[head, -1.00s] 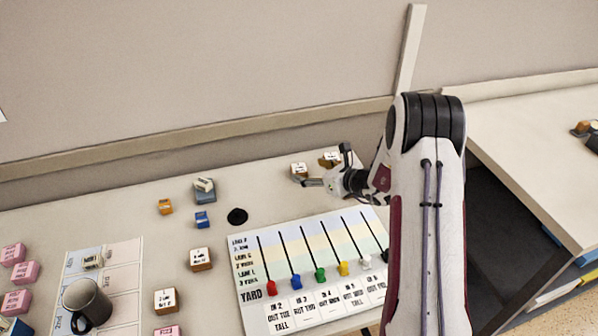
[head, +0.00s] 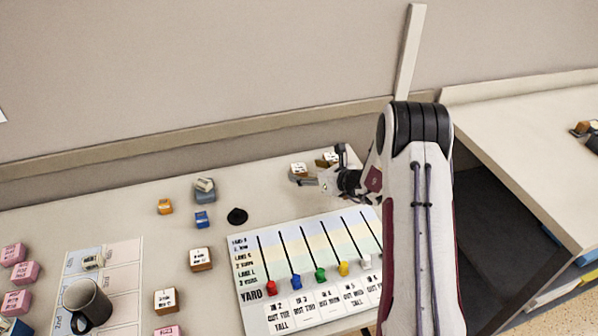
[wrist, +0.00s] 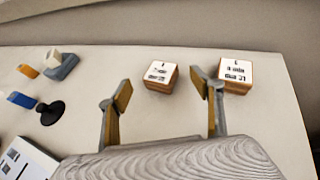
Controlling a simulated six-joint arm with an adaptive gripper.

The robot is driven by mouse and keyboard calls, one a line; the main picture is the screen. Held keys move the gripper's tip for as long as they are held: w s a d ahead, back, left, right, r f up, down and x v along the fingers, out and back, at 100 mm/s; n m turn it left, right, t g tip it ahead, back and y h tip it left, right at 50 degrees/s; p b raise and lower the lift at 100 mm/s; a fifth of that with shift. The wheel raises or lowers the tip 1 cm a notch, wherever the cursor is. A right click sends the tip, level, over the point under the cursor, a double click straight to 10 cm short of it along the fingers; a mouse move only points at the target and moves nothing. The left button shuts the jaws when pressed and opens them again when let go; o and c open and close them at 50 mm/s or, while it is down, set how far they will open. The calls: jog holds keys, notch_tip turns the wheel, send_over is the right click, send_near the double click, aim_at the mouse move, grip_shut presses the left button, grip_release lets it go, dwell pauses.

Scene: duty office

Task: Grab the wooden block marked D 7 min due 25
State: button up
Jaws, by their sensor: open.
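Two wooden blocks with white printed tops stand by the wall near my gripper (head: 322,168). In the wrist view, the left block (wrist: 160,77) stands just beyond the gap between my open fingers (wrist: 162,88). The right block (wrist: 236,75) stands beyond the right finger, whose tip partly overlaps it. In the head view they show as one block (head: 298,169) and another (head: 323,162) partly hidden by my gripper. Two more wooden blocks stand left of the board, one (head: 201,259) behind the other (head: 166,301). The print is too small to tell which is D.
The yard board (head: 250,285) with coloured pegs lies in front of my gripper. A black disc (head: 237,217), blue block (head: 202,220), orange block (head: 165,206) and grey item (head: 204,190) stand left. A mug (head: 86,303) and pink blocks (head: 25,272) are farther left.

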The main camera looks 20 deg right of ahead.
aim_at(301, 169)
dwell(0.3)
jog(key=shift+x, duration=2.55)
jog(key=c, duration=1.2)
